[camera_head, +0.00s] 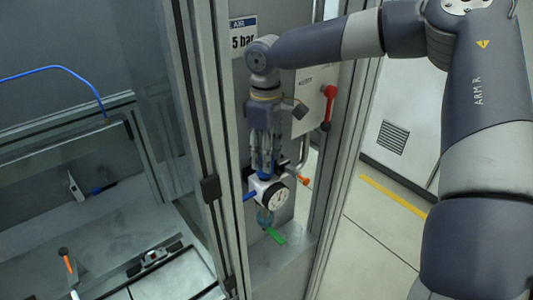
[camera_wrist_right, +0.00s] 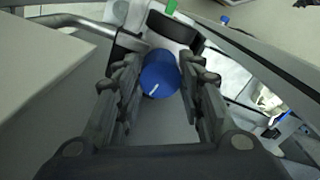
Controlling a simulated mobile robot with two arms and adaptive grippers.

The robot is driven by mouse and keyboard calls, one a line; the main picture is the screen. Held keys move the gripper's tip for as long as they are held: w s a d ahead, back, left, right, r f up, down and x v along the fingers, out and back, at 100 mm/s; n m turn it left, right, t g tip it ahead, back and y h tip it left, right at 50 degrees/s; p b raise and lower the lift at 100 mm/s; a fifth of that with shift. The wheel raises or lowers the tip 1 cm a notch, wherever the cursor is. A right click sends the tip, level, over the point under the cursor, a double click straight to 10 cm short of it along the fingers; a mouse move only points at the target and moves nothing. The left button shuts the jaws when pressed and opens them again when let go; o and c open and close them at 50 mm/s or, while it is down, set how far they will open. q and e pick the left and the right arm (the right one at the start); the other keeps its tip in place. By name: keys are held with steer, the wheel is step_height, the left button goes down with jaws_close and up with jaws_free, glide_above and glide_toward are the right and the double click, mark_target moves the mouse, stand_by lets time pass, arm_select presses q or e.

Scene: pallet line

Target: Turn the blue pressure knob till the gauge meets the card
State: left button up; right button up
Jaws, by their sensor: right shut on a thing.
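The blue pressure knob (camera_wrist_right: 160,75) sits between the fingers of my right gripper (camera_wrist_right: 160,85) in the wrist view, with a white mark on its top. In the head view my right gripper (camera_head: 264,165) points down from above, shut on the knob, which is mostly hidden there. The round white gauge (camera_head: 276,196) is just below the gripper; its needle is too small to read. The card (camera_head: 243,38) above reads "AIR" and "5 bar", its left part partly covered by the frame post. My left gripper is not in view.
A red-handled lever (camera_head: 328,105) is on the panel to the right. An orange-tipped handle (camera_head: 304,180) is beside the gauge, and a green tab (camera_head: 276,236) is below it. A grey frame post (camera_head: 205,150) stands close on the left.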

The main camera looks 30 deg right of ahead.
steer(key=m, duration=0.6)
steer(key=shift+a+m, duration=0.1)
steer(key=shift+m, duration=0.3)
stand_by(0.4)
steer(key=o, duration=1.1)
steer(key=shift+c, duration=0.2)
steer(key=shift+r, duration=0.2)
step_height(320, 180, up, 12)
steer(key=shift+f, duration=0.15)
steer(key=shift+f, duration=0.1)
